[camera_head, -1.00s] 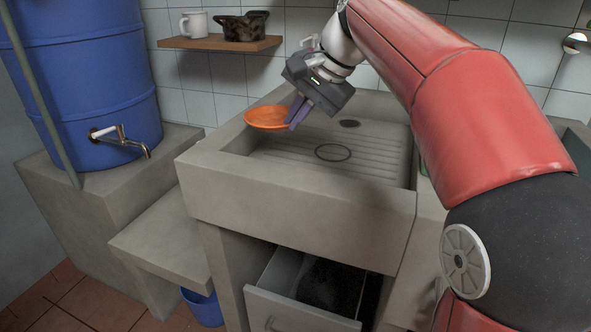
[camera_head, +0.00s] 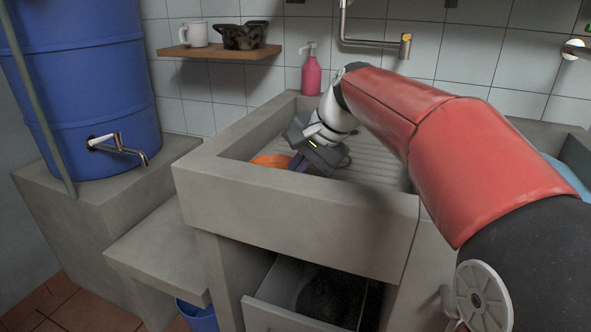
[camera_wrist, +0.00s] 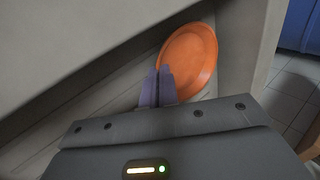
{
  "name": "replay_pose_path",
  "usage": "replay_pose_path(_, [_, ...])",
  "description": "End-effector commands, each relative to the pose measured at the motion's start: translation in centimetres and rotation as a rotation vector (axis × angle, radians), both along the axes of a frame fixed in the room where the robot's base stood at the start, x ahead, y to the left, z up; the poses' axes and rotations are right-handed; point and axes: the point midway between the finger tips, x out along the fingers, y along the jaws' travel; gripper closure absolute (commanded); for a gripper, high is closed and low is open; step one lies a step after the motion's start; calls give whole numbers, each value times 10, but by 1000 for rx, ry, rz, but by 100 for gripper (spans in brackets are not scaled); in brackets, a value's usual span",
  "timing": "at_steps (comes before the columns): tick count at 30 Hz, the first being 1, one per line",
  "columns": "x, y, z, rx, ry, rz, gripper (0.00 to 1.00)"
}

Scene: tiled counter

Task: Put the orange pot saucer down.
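The orange pot saucer (camera_head: 270,160) is down inside the concrete sink (camera_head: 290,195), near its left wall. Its lower part is hidden by the sink's front wall. My gripper (camera_head: 296,164) is at the saucer's right side, pointing down into the sink. In the wrist view the fingers of my gripper (camera_wrist: 158,72) are close together at the rim of the saucer (camera_wrist: 195,55), which tilts against the view. The fingers look shut on the rim. Whether the saucer touches the sink floor is hidden.
A wooden shelf (camera_head: 220,52) holds a white mug (camera_head: 196,34) and a dark pot (camera_head: 240,36). A blue barrel (camera_head: 85,110) stands left. A drawer (camera_head: 300,300) is open below.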

Motion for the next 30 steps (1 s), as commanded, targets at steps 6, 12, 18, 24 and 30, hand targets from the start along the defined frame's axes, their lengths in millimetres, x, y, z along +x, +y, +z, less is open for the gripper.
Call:
replay_pose_path(6, [0,0,-2,-1,0,0,89])
replay_pose_path(12, [0,0,-1,0,1,1,89])
replay_pose_path(18, [-4,-10,19,0,-2,-2,89])
replay_pose_path(24, [-15,-31,57,0,-3,-3,89])
replay_pose_path(30, [-24,-48,88,-1,-1,-2,89])
